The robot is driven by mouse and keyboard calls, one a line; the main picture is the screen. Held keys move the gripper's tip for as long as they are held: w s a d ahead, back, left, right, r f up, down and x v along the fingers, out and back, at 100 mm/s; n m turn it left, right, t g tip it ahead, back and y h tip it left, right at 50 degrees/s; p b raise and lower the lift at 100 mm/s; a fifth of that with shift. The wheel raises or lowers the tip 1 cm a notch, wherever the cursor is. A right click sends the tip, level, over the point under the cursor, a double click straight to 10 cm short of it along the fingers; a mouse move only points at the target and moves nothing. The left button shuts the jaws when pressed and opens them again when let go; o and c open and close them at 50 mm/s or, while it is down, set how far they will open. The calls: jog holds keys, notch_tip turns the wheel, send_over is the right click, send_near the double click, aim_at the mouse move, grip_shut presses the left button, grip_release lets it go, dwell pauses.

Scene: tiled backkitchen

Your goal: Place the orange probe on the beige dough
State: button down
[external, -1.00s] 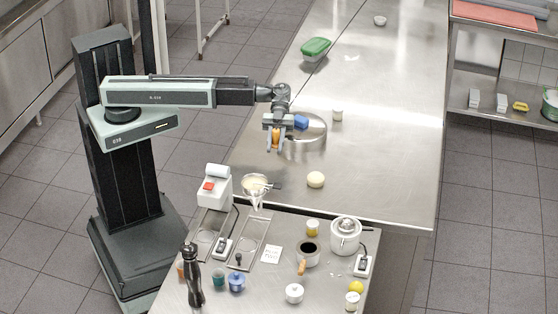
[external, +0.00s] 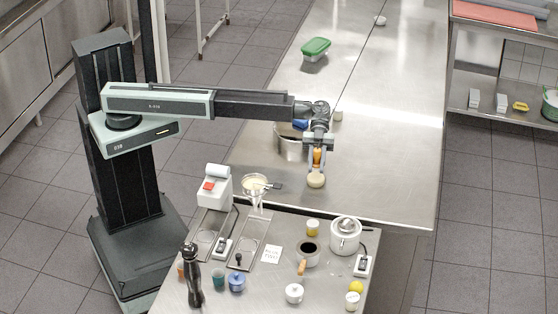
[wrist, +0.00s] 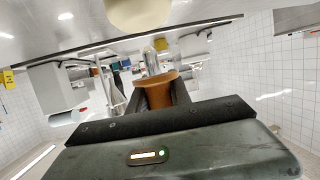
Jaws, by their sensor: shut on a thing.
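My gripper (external: 316,162) is shut on the orange probe (external: 317,156) and holds it directly over the beige dough. The probe's orange handle (wrist: 160,92) also shows between the jaws in the wrist view. The beige dough (external: 316,181) is a round ball on the steel table, just below the fingertips. It shows at the top edge of the wrist view (wrist: 140,14). I cannot tell whether the probe touches the dough.
A steel pot (external: 290,148) stands just left of my gripper, partly hidden by my arm. A white jar (external: 337,115) and a green-lidded box (external: 315,47) stand farther back. The front table holds a kettle (external: 345,236) and several small items. The right side of the steel table is clear.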

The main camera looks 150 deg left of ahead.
notch_tip(320, 180, down, 2)
jog(key=shift+f+b, duration=0.15)
jog(key=shift+b, duration=0.3)
jog(key=shift+r, duration=0.25)
jog(key=shift+f, duration=0.15)
jog(key=c, duration=1.2)
grip_release()
jog(key=shift+r+p, duration=0.3)
jog(key=shift+p, duration=0.1)
jog(key=p+v, duration=0.3)
jog(key=v, duration=0.9)
jog(key=shift+f, duration=0.15)
